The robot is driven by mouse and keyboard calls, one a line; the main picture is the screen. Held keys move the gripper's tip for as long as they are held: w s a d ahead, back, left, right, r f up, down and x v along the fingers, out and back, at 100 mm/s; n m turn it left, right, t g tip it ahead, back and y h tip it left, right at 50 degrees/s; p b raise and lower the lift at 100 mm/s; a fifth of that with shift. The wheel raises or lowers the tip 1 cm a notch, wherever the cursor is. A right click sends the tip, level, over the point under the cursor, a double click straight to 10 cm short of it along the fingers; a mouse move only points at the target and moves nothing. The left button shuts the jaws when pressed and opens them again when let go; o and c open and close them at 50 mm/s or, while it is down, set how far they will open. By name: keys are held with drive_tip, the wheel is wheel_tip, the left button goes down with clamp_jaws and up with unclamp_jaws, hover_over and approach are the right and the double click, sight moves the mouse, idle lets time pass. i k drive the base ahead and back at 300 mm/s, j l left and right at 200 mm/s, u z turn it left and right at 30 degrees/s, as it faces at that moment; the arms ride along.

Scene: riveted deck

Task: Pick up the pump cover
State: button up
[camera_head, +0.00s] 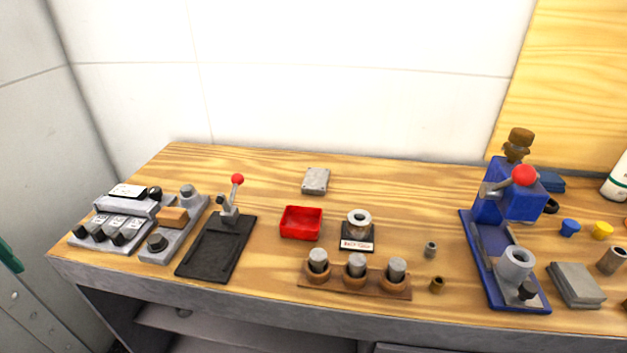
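No part is plainly marked as the pump cover. A small flat grey metal plate (316,180) lies at the back middle of the wooden bench top (270,180), and it may be the pump cover. A larger grey rectangular block (577,284) lies at the right front, beside the blue press. I cannot tell for sure which one is meant. Both lie free on the bench with nothing on them. My gripper is not in view.
A red tray (301,223), a labelled ring stand (358,232) and a wooden rack (354,280) with three grey cylinders stand mid-bench. A black lever fixture (217,248) is left; a tall blue press (512,195) is right. The back middle is mostly clear.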

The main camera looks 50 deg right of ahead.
sight(315, 180)
drive_tip(key=k+j+z, duration=0.1)
drive_tip(key=j+z, duration=0.25)
drive_tip(key=k+j+z, duration=0.1)
drive_tip(key=j+z, duration=0.25)
drive_tip(key=j, duration=0.05)
